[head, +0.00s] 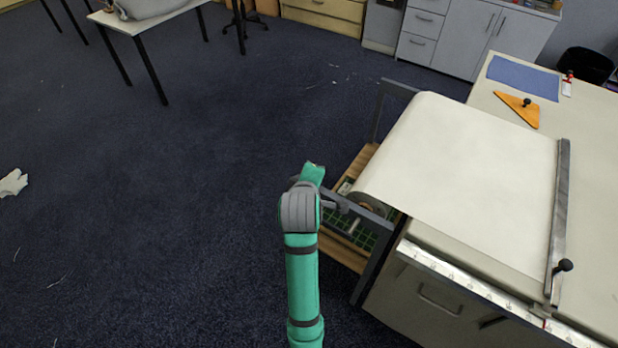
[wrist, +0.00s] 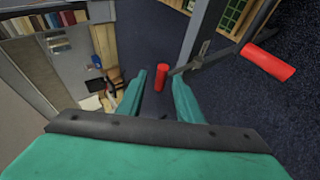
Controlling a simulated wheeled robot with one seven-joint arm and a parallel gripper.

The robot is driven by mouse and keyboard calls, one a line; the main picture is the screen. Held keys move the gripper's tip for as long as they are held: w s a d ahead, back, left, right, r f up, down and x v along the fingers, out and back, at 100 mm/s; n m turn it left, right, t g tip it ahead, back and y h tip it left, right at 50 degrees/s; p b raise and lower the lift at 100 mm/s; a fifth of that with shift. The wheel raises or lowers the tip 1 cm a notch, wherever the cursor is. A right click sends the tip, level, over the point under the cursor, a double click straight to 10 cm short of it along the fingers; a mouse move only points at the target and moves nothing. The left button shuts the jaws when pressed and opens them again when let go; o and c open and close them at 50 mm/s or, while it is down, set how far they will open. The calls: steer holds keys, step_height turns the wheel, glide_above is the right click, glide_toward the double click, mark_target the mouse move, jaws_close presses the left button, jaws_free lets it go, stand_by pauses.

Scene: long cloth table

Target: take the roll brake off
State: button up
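In the wrist view my gripper (wrist: 159,80) is open, with its two teal fingers apart. A small upright red grip (wrist: 162,77) shows in the gap between the fingertips, touching neither finger in the picture; how far beyond them it is I cannot tell. A second, thicker red handle (wrist: 268,62) lies to the right, by the dark metal frame (wrist: 207,35). I cannot tell for certain which red piece belongs to the roll brake. In the head view my arm's end is beside the roll stand (head: 372,262); the fingers and the red pieces are hidden there.
Pale cloth (head: 470,165) runs from the roll (head: 369,205) over the table (head: 600,215). A metal bar (head: 561,210) with a black knob lies across it. An orange triangle (head: 518,108) and blue cloth (head: 523,77) lie farther back. Carpet (head: 180,200) left of the stand is mostly clear.

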steer(key=shift+s+d+r, duration=0.1)
steer(key=shift+s+r, duration=0.35)
steer(key=shift+r, duration=0.3)
steer(key=shift+s+d+r, duration=0.15)
steer(key=shift+s+r, duration=0.3)
steer(key=shift+r, duration=0.35)
steer(key=shift+s+d+r, duration=0.1)
steer(key=shift+s+r, duration=0.35)
steer(key=shift+r, duration=0.3)
